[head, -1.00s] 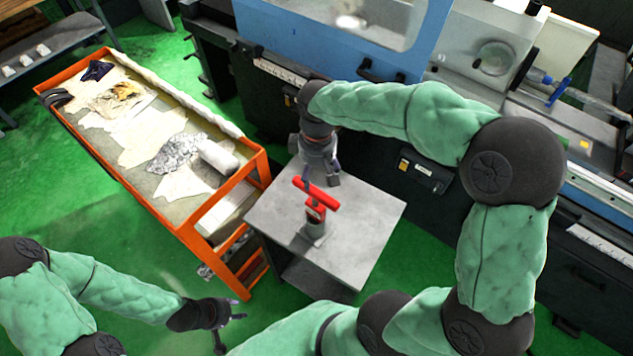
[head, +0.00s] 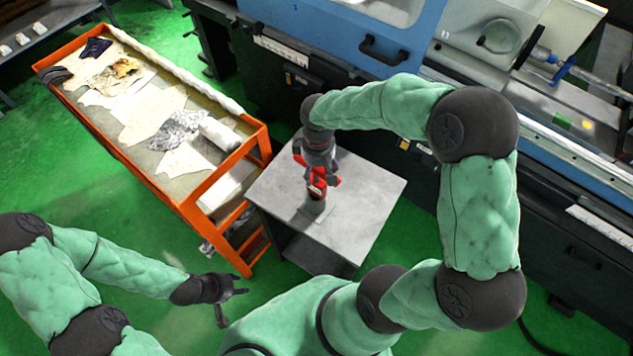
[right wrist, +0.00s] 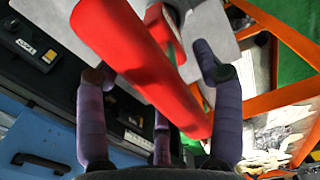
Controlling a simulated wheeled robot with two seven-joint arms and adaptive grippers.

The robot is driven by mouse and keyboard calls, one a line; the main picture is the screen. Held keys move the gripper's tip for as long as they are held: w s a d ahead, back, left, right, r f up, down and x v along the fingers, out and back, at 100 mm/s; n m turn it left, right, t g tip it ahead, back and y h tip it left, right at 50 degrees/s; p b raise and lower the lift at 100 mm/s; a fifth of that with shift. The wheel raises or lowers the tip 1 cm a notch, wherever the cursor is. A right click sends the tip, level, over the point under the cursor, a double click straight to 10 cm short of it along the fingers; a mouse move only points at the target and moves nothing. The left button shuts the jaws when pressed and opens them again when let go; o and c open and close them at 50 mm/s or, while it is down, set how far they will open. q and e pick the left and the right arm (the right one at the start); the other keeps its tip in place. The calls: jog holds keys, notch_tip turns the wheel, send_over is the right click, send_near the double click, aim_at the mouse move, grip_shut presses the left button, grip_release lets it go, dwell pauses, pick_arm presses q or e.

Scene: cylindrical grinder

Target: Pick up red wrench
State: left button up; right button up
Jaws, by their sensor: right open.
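The red wrench (head: 332,183) is held up over the small grey table by a grey stand, and my right gripper hides most of it in the head view. In the right wrist view the red wrench (right wrist: 140,65) is a thick red bar running diagonally between my purple fingers. My right gripper (head: 317,168) is open, with its fingers (right wrist: 152,68) on either side of the bar. I cannot tell whether they touch it. My left gripper (head: 232,302) hangs over the green floor at the lower left, empty, its fingers spread apart.
The small grey table (head: 363,215) has a clear top around the stand. An orange cart (head: 203,228) with cloths and a white roll (head: 221,135) stands close on its left. The blue and black grinder (head: 300,45) stands behind the table. Green floor is free in front.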

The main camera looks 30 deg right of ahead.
jog(key=shift+s+f, duration=0.1)
jog(key=shift+f, duration=0.05)
jog(key=c, duration=1.3)
grip_shut()
